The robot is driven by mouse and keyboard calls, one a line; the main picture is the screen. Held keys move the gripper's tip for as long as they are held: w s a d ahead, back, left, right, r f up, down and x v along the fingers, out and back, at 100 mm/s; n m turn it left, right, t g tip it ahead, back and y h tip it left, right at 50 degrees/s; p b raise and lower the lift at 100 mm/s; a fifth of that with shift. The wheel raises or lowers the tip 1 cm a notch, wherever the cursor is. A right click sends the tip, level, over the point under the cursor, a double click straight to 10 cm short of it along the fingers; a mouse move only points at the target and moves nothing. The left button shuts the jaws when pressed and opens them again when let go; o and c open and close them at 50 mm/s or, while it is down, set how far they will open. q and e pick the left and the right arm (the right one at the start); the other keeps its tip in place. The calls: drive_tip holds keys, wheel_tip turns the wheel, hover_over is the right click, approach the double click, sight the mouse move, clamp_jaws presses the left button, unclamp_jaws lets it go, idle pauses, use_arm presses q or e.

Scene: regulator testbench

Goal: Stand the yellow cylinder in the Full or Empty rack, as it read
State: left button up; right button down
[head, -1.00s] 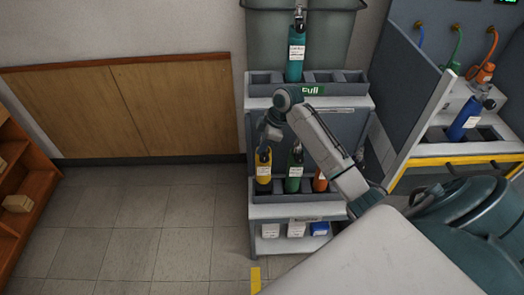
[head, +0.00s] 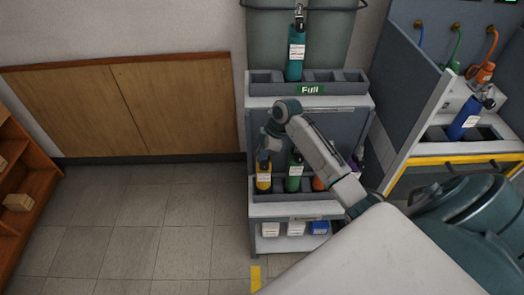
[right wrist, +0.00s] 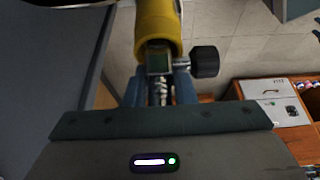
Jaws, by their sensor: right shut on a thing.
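The yellow cylinder (head: 263,178) stands about upright at the left end of the lower rack (head: 270,197), its bottom hidden behind the rack's front wall. I cannot tell whether it rests on the slot floor. My right gripper (head: 264,157) is above it, shut on its neck. In the right wrist view the yellow cylinder (right wrist: 155,22) extends away from the gripper fingers (right wrist: 158,92), with its black valve knob (right wrist: 205,62) to the right. The upper rack carries a green "Full" sign (head: 310,90). The lower rack's label is not readable. My left gripper is out of view.
A green cylinder (head: 294,177) and an orange cylinder (head: 319,184) stand right of the yellow one, the orange partly behind my arm. A teal cylinder (head: 296,60) stands in the upper rack. A blue cylinder (head: 464,122) is at the bench on the right. Floor at left is clear.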

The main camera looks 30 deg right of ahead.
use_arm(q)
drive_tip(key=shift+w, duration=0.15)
use_arm(e)
drive_tip(key=c, duration=1.2)
unclamp_jaws()
drive_tip(key=shift+f, duration=0.1)
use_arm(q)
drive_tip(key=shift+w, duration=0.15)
use_arm(e)
drive_tip(key=shift+r, duration=0.45)
use_arm(q)
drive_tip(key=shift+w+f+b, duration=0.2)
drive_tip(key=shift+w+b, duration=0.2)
drive_tip(key=shift+b, duration=0.3)
use_arm(e)
drive_tip(key=v, duration=1.2)
drive_tip(key=shift+r, duration=0.25)
